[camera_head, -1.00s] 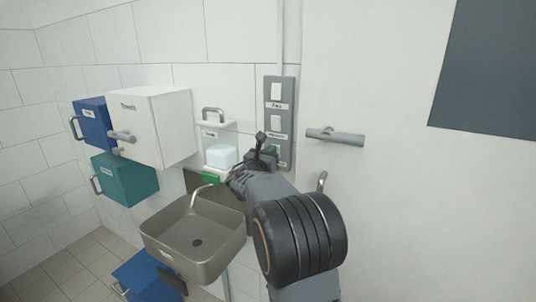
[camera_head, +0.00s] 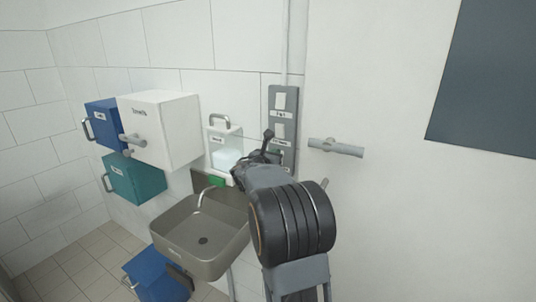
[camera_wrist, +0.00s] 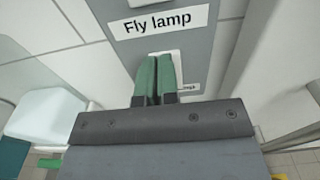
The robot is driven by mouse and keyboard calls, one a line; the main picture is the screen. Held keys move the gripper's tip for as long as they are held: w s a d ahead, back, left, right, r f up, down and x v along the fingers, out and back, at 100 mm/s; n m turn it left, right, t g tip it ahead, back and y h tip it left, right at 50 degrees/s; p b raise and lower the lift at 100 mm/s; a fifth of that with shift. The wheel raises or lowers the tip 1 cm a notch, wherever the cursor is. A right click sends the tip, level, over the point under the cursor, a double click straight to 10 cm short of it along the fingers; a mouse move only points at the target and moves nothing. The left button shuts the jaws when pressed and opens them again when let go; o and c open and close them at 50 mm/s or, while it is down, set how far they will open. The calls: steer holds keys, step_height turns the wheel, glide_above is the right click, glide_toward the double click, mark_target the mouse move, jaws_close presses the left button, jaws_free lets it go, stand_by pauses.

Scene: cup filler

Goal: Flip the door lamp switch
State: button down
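A grey switch panel (camera_head: 291,96) with white rocker switches is on the wall left of the door. In the wrist view, a label reading "Fly lamp" (camera_wrist: 165,22) sits below one switch at the top edge. Below it is another white switch (camera_wrist: 179,66), partly hidden behind my fingers. Its label (camera_wrist: 190,87) is mostly covered, so I cannot read its full name. My gripper (camera_wrist: 158,60) has its two green fingers together with nothing between them. The fingertips overlap this switch; I cannot tell whether they touch it. My gripper (camera_head: 267,137) hides the panel's lower part in the head view.
A horizontal door handle (camera_head: 336,147) sticks out right of the panel. A dispenser box (camera_head: 226,140) and a sink (camera_head: 202,240) are to the left and below. White (camera_head: 160,120), blue (camera_head: 101,122) and teal (camera_head: 136,180) boxes are further left.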

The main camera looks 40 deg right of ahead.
steer(key=shift+s+r, duration=0.1)
steer(key=shift+s, duration=0.05)
steer(key=r+b+v, duration=0.1)
steer(key=b+v, duration=0.1)
steer(key=v, duration=1.1)
steer(key=shift+a, duration=0.4)
steer(key=s+a+f+m+g+y, duration=0.4)
steer(key=s+f+m+y, duration=0.35)
steer(key=f+m, duration=0.5)
steer(key=s+a+f+m+y, duration=0.2)
steer(key=s+a+m+y, duration=0.2)
steer(key=a, duration=0.3)
steer(key=s+a+f+m+y, duration=0.2)
steer(key=s+a+m+y, duration=0.2)
steer(key=s+a+m, duration=0.2)
steer(key=shift+s+a+f+t, duration=0.3)
steer(key=shift+s+a+t, duration=0.15)
steer(key=shift+a, duration=0.5)
